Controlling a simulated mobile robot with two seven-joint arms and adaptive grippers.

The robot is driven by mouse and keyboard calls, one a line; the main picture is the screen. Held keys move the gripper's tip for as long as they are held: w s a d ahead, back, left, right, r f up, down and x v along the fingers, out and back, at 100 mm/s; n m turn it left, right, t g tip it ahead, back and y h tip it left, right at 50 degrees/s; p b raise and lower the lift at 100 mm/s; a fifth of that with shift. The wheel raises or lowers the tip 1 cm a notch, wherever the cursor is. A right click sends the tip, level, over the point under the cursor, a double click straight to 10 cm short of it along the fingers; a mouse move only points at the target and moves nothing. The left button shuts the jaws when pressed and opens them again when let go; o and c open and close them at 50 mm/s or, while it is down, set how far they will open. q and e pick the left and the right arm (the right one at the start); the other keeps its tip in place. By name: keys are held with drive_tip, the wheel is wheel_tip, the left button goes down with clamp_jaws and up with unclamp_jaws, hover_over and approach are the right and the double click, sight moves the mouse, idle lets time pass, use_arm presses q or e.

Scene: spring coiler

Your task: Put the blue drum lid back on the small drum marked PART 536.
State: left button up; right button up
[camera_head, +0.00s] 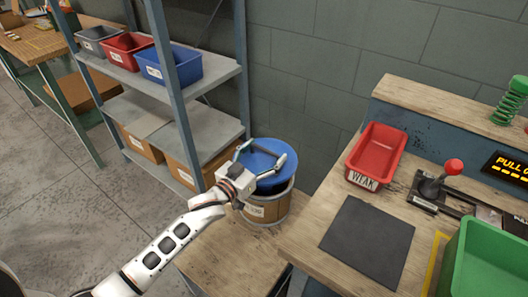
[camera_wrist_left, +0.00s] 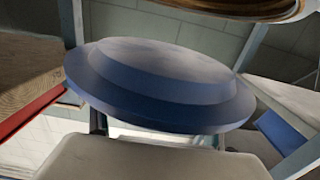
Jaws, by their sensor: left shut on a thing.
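The blue drum lid (camera_head: 268,147) is a round stepped disc between the fingers of my left gripper (camera_head: 261,158), which is shut on it. The small drum (camera_head: 268,207) is brown with a grey rim and stands below the lid. Its front label is too small to read surely. My gripper and lid hide part of its opening. In the left wrist view the lid (camera_wrist_left: 160,85) fills the middle, apart from a brown curved drum edge (camera_wrist_left: 240,10) at the top. My right gripper is not in view.
The drum stands on a low wooden surface (camera_head: 225,250) between a grey shelf rack (camera_head: 215,125) with bins and a wooden workbench (camera_head: 315,225). The bench holds a red WEAK bin (camera_head: 377,155), a dark mat (camera_head: 368,240), a red-knobbed lever (camera_head: 453,168) and a green bin (camera_head: 490,262).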

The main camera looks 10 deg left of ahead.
sight(265, 159)
use_arm(q)
drive_tip(key=shift+s+f+b, duration=0.1)
drive_tip(key=shift+f+b, duration=0.45)
drive_tip(key=shift+f, duration=0.15)
drive_tip(key=shift+f+b, duration=0.75)
drive_tip(key=shift+f, duration=0.2)
drive_tip(key=shift+f+b, duration=0.55)
drive_tip(key=shift+f, duration=0.1)
drive_tip(key=shift+f+b, duration=0.35)
drive_tip(key=shift+f, duration=0.35)
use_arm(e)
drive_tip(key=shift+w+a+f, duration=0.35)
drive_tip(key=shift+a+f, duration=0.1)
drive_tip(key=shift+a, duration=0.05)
use_arm(q)
drive_tip(key=shift+f, duration=0.1)
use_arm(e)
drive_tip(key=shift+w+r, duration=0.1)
